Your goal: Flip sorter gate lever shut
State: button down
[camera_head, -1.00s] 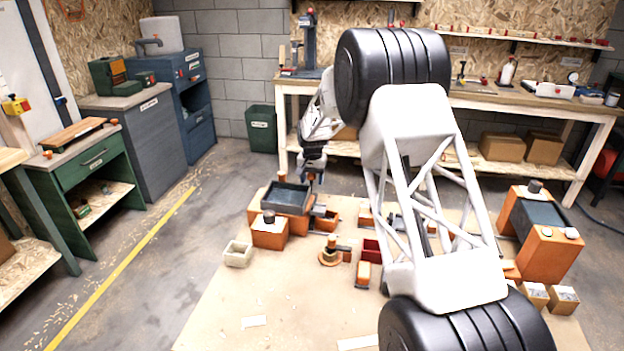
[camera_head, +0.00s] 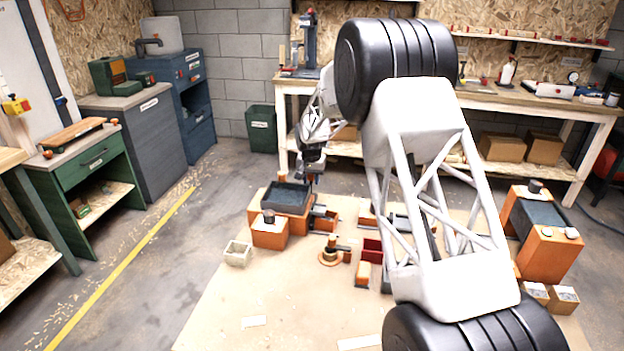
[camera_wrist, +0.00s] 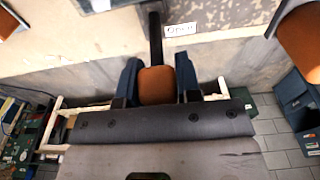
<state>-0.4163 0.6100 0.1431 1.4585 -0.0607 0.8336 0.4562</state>
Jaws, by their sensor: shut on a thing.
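In the wrist view, my gripper (camera_wrist: 158,68) has its two blue fingers on either side of an orange-brown lever knob (camera_wrist: 157,86). It is shut on this knob. A dark lever rod (camera_wrist: 155,38) runs from the knob toward the top of the picture. A white label reading "Open" (camera_wrist: 181,29) lies just right of the rod. In the head view, my gripper (camera_head: 312,172) is low behind the dark-topped orange unit (camera_head: 287,198); the lever cannot be made out clearly there.
A small pale bin (camera_head: 237,253) and an orange block with a black knob (camera_head: 269,232) stand near the unit. A round orange-based post (camera_head: 330,257) and a red box (camera_head: 371,248) are to the right. My white arm covers much of the board's right side.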

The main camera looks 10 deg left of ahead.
jog(key=shift+s+r+t, duration=0.15)
jog(key=shift+s+t, duration=0.35)
jog(key=shift+t, duration=0.4)
jog(key=c, duration=0.8)
grip_release()
jog(key=shift+r, duration=0.15)
jog(key=v, duration=0.7)
jog(key=shift+r, duration=0.25)
jog(key=shift+s, duration=0.1)
jog(key=shift+c, duration=0.3)
